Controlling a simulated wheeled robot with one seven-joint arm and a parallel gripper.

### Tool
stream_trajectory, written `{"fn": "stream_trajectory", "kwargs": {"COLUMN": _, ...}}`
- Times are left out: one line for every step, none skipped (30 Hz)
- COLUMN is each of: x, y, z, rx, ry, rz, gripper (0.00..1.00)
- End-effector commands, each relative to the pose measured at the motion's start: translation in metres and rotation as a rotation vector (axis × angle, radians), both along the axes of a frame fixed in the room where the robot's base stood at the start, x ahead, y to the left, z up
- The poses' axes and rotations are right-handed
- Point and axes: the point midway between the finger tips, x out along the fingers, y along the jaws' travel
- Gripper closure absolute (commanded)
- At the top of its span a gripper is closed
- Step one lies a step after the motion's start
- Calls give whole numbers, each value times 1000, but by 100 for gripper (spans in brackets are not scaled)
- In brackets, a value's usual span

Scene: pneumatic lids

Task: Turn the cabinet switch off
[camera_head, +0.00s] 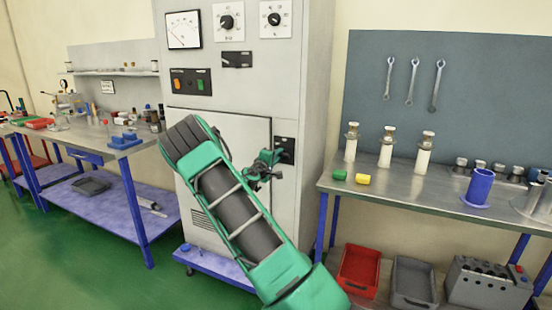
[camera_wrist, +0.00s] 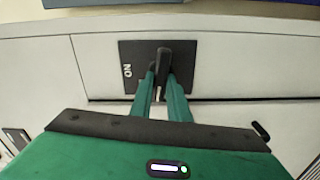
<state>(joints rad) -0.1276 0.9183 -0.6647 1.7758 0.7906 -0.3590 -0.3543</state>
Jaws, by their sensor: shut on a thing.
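The tall grey cabinet (camera_head: 285,95) stands in the middle of the head view. Its switch has a black plate (camera_head: 286,145) on the cabinet's front, right of the door panel. In the wrist view the switch plate (camera_wrist: 185,68) carries a white "ON" label, seen sideways. A black switch handle (camera_wrist: 163,60) sticks out from the plate. My green gripper (camera_wrist: 162,82) is at the plate, with its two fingers shut on the handle from either side. In the head view my gripper (camera_head: 268,160) reaches the plate from the left and hides part of it.
A metal workbench (camera_head: 395,192) with bottles stands close on the right. Another bench (camera_head: 90,140) stands on the left.

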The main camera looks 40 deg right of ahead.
Motion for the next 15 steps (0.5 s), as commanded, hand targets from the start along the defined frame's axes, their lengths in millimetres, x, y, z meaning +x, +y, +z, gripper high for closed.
{"fn": "stream_trajectory", "kwargs": {"x": 7, "y": 6, "z": -2, "rx": -6, "ry": 21, "rz": 18, "gripper": 100}}
{"fn": "stream_trajectory", "kwargs": {"x": 8, "y": 6, "z": -2, "rx": -13, "ry": 37, "rz": 18, "gripper": 100}}
{"fn": "stream_trajectory", "kwargs": {"x": 8, "y": 6, "z": -2, "rx": -20, "ry": 55, "rz": 18, "gripper": 100}}
{"fn": "stream_trajectory", "kwargs": {"x": 8, "y": 6, "z": -2, "rx": -26, "ry": 69, "rz": 18, "gripper": 100}}
{"fn": "stream_trajectory", "kwargs": {"x": 8, "y": 6, "z": -2, "rx": -31, "ry": 80, "rz": 18, "gripper": 100}}
{"fn": "stream_trajectory", "kwargs": {"x": 8, "y": 6, "z": -3, "rx": -37, "ry": 95, "rz": 18, "gripper": 100}}
{"fn": "stream_trajectory", "kwargs": {"x": 8, "y": 6, "z": -3, "rx": -40, "ry": 104, "rz": 18, "gripper": 100}}
{"fn": "stream_trajectory", "kwargs": {"x": 8, "y": 7, "z": -3, "rx": -44, "ry": 113, "rz": 18, "gripper": 100}}
{"fn": "stream_trajectory", "kwargs": {"x": 8, "y": 7, "z": -3, "rx": -48, "ry": 123, "rz": 18, "gripper": 100}}
{"fn": "stream_trajectory", "kwargs": {"x": 8, "y": 7, "z": -4, "rx": -51, "ry": 129, "rz": 18, "gripper": 100}}
{"fn": "stream_trajectory", "kwargs": {"x": 8, "y": 7, "z": -4, "rx": -53, "ry": 135, "rz": 18, "gripper": 100}}
{"fn": "stream_trajectory", "kwargs": {"x": 8, "y": 7, "z": -4, "rx": -55, "ry": 141, "rz": 18, "gripper": 100}}
{"fn": "stream_trajectory", "kwargs": {"x": 8, "y": 7, "z": -4, "rx": -57, "ry": 144, "rz": 18, "gripper": 100}}
{"fn": "stream_trajectory", "kwargs": {"x": 8, "y": 7, "z": -4, "rx": -58, "ry": 148, "rz": 18, "gripper": 100}}
{"fn": "stream_trajectory", "kwargs": {"x": 8, "y": 7, "z": -4, "rx": -59, "ry": 151, "rz": 18, "gripper": 100}}
